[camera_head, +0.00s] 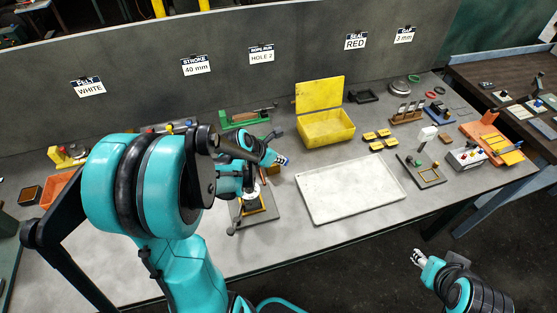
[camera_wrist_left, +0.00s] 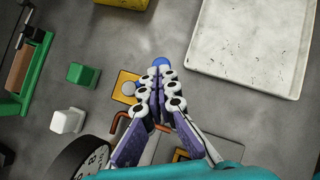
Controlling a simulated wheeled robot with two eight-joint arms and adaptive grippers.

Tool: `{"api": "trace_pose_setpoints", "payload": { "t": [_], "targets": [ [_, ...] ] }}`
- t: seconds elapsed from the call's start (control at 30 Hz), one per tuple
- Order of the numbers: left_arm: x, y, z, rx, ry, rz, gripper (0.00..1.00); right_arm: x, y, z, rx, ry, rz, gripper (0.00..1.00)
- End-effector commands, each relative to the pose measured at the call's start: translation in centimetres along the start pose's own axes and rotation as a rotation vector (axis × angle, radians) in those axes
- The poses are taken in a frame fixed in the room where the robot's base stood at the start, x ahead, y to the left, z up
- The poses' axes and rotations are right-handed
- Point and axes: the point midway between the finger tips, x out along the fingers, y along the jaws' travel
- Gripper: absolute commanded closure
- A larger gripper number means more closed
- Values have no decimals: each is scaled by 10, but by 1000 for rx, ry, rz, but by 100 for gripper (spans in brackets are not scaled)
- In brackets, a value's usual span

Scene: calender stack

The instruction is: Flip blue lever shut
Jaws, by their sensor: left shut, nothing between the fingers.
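The blue lever shows as a round blue knob (camera_wrist_left: 162,63) just beyond my fingertips in the left wrist view; its stem is hidden, and I cannot tell whether the fingers touch it. My left gripper (camera_wrist_left: 160,78) is shut and empty, its two fingers close together. In the head view the left gripper (camera_head: 279,159) is low over the bench, beside a grey fixture with a yellow frame (camera_head: 256,206), partly hidden by my arm. My right gripper (camera_head: 419,258) is off the bench's front edge, too small to tell its opening.
A white tray (camera_head: 350,209) lies right of the fixture. A yellow open box (camera_head: 327,128) stands behind it. A green-framed device (camera_head: 243,120) is at the back. A green block (camera_wrist_left: 81,74) and white block (camera_wrist_left: 67,121) are left of my fingers. Several other fixtures fill the bench's right side.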

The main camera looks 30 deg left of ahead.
Motion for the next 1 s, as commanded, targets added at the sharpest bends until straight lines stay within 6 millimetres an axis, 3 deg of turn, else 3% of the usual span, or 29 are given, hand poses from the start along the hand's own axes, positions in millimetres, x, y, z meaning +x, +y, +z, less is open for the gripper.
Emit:
{"api": "trace_pose_setpoints", "payload": {
  "t": [1.0],
  "targets": [
    [8,-1,9,2,0,-1,100,2,0,2,0,0,0,60]
  ]
}}
